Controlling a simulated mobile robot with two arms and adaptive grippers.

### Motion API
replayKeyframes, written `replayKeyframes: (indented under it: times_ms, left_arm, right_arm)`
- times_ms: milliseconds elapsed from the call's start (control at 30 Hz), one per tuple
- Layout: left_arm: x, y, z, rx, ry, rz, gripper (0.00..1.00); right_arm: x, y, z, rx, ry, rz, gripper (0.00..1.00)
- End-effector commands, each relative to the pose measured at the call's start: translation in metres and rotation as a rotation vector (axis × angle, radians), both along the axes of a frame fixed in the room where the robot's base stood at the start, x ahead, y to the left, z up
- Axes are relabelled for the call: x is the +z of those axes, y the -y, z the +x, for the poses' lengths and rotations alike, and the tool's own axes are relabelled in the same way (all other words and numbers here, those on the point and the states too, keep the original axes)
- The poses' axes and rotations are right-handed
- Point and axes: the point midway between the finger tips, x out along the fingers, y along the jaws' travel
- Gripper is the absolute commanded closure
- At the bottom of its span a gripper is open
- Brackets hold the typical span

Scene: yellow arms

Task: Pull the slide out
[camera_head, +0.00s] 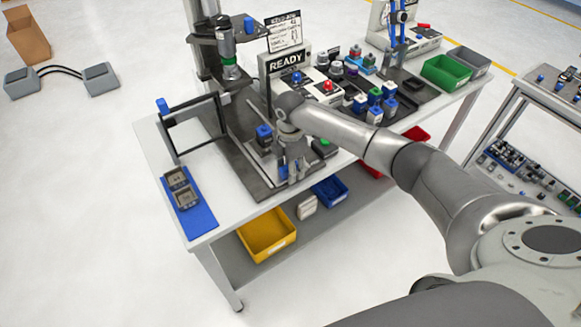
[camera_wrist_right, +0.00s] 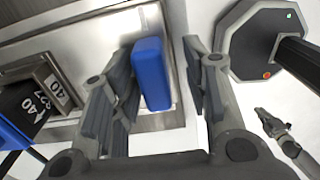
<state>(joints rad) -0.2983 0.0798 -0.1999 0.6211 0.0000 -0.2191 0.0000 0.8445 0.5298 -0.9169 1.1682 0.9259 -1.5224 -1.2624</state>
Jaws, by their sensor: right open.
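The slide (camera_wrist_right: 85,55) is a flat grey metal plate at the table's front edge in the right wrist view. Its upright blue handle (camera_wrist_right: 152,73) stands between the spread fingers of my right gripper (camera_wrist_right: 160,100), with a gap on the right side. The handle lies close to the left finger; contact cannot be told. In the head view my right gripper (camera_head: 290,172) points down over the front of the dark fixture plate (camera_head: 235,165) and hides much of the slide. A small grey gripper shape (camera_wrist_right: 275,125), seemingly my left gripper, shows in the right wrist view; its jaws are unclear.
A blue mat (camera_head: 203,222) with two dark labelled blocks lies at the table's left front. A black frame (camera_head: 190,123) and a press column (camera_head: 228,60) stand behind. Yellow (camera_head: 267,236) and blue (camera_head: 329,191) bins sit below. Several coloured buttons and blocks fill the right.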

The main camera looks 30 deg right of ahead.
Motion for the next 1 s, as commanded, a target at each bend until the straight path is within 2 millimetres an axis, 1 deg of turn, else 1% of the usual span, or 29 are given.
replayKeyframes:
  times_ms: [33, 167, 267, 500, 600, 700, 833, 1000]
  left_arm:
    - [0.0, -0.003, -0.003, 0.001, -0.003, 0.003, 1.0]
    - [0.0, -0.002, -0.003, 0.0, -0.004, 0.003, 1.0]
    - [0.0, -0.001, -0.003, 0.0, -0.004, 0.002, 1.0]
    - [0.0, -0.001, -0.002, 0.0, -0.004, 0.001, 1.0]
    - [0.0, 0.0, -0.002, 0.0, -0.004, 0.001, 1.0]
    - [0.0, 0.0, -0.002, 0.0, -0.004, 0.001, 1.0]
    - [0.0, 0.0, -0.002, 0.0, -0.003, 0.001, 1.0]
    - [0.0, 0.0, -0.002, 0.0, -0.003, 0.001, 1.0]
  right_arm:
    - [0.001, 0.0, 0.0, 0.0, 0.002, 0.0, 0.57]
    - [0.012, 0.0, 0.001, 0.0, 0.004, 0.001, 0.57]
    - [0.028, 0.0, 0.001, 0.001, 0.005, 0.001, 0.57]
    - [0.08, 0.0, 0.001, 0.001, 0.006, 0.001, 0.57]
    - [0.098, 0.0, 0.0, 0.0, 0.003, 0.0, 0.57]
    - [0.11, 0.001, 0.0, -0.001, 0.002, 0.0, 0.57]
    - [0.119, 0.001, -0.001, -0.001, 0.001, 0.0, 0.57]
    - [0.121, 0.001, -0.001, -0.001, 0.0, 0.0, 0.57]
